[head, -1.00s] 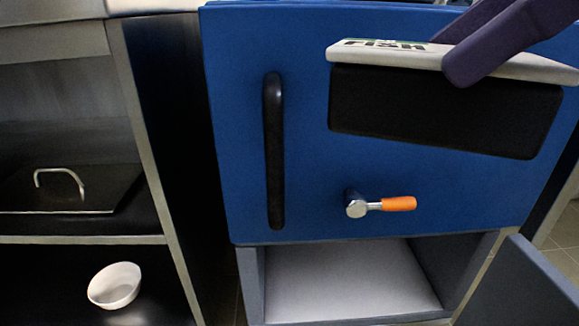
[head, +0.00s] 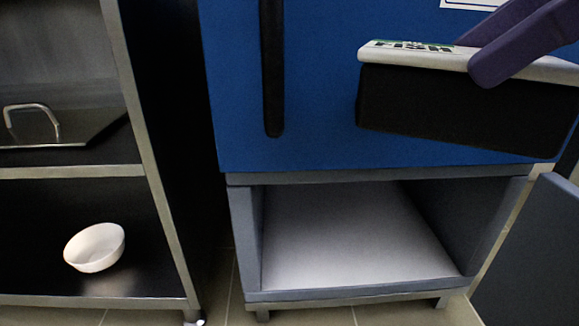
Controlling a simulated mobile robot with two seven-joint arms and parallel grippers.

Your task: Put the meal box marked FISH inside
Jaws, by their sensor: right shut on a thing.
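The meal box (head: 455,108) is black with a white lid that reads FISH. It is held in the air at the upper right, in front of the blue cabinet door (head: 330,90). My right gripper (head: 490,68) is shut on the lid's edge, its purple fingers over the lid; its upper part is cut off by the frame. Below the blue door is an open grey compartment (head: 350,240) with a pale, empty floor. The box is above this opening, outside it. My left gripper is not in view.
A grey door panel (head: 530,255) stands open at the lower right. A black vertical handle (head: 272,70) sticks out from the blue door. At left, a shelf unit holds a white bowl (head: 95,248) and a lidded pan (head: 60,128).

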